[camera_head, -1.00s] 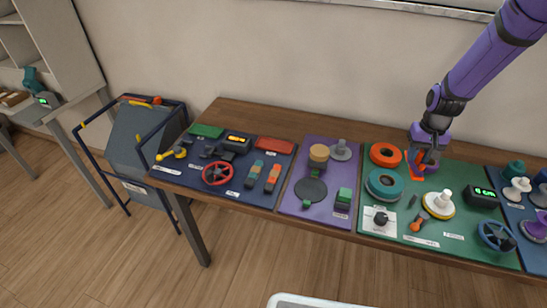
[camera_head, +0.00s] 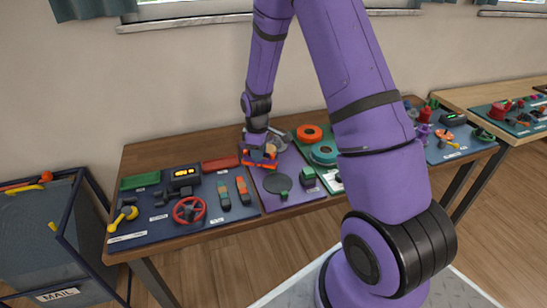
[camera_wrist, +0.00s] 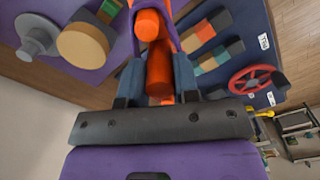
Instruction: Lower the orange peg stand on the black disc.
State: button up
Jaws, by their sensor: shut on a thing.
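The orange peg stand (camera_wrist: 159,72) is between the jaws of my gripper (camera_wrist: 155,88) in the wrist view, and the jaws are shut on it. In the head view my gripper (camera_head: 259,158) hangs over the back left part of the purple mat, with orange showing at the jaws. The black disc (camera_head: 277,184) lies flat on the purple mat, in front and to the right of my gripper. The disc is not clearly seen in the wrist view. I cannot tell how high the peg stand is above the mat.
A tan cylinder (camera_wrist: 84,45) and a grey knobbed piece (camera_wrist: 36,36) stand beside my gripper. A green block (camera_head: 308,174) is right of the disc. The dark blue mat on the left carries a red wheel (camera_head: 189,210) and several blocks. An orange ring (camera_head: 309,133) lies right.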

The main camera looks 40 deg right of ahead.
jog(key=shift+s+d+f+n, duration=0.6)
jog(key=shift+d+f+n, duration=0.25)
jog(key=shift+f+n, duration=0.3)
jog(key=shift+s+d+f+n, duration=0.65)
jog(key=shift+d+f+n, duration=0.25)
jog(key=shift+f+n, duration=0.2)
jog(key=shift+s+d+f+n, duration=0.6)
jog(key=shift+d+f+n, duration=0.25)
jog(key=shift+f+n, duration=0.25)
jog(key=shift+f, duration=0.1)
jog(key=shift+f, duration=0.55)
jog(key=shift+f, duration=0.35)
jog(key=o, duration=1.1)
jog(key=shift+c, duration=0.2)
notch_tip(320, 180, up, 8)
